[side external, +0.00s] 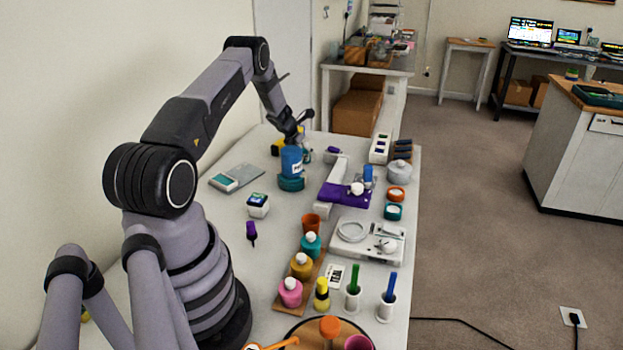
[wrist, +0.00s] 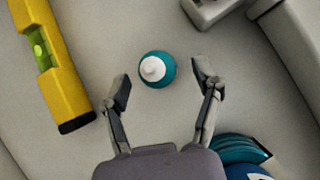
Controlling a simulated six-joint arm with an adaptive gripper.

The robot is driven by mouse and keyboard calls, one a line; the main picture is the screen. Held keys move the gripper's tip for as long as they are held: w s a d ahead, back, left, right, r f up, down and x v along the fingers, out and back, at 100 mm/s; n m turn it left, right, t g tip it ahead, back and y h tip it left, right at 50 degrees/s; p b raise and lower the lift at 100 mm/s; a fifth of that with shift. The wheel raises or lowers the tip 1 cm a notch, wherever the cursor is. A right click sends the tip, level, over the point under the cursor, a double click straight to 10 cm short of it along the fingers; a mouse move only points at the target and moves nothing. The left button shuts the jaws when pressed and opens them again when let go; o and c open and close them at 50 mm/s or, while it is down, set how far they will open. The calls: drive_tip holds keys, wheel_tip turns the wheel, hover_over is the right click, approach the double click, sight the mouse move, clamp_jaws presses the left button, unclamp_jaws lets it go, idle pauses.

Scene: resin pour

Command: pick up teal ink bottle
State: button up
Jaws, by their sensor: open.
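A teal bottle with a white cap (wrist: 158,70) stands on the table, seen from above in the wrist view. My gripper (wrist: 165,86) is open, with one finger on each side of the bottle and bare table showing between each finger and it. In the side view my gripper (side external: 297,130) is low at the far end of the table, behind a blue tub (side external: 291,161). That bottle is mostly hidden there. Another teal bottle with a white cap (side external: 311,246) stands in a row nearer the camera.
A yellow spirit level (wrist: 48,60) lies left of the bottle. The blue tub, on teal rolls, sits close by my right finger in the wrist view (wrist: 243,165). A grey fixture (wrist: 208,10) is at the top right.

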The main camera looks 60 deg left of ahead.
drive_tip(key=shift+x, duration=1)
drive_tip(key=c, duration=1.2)
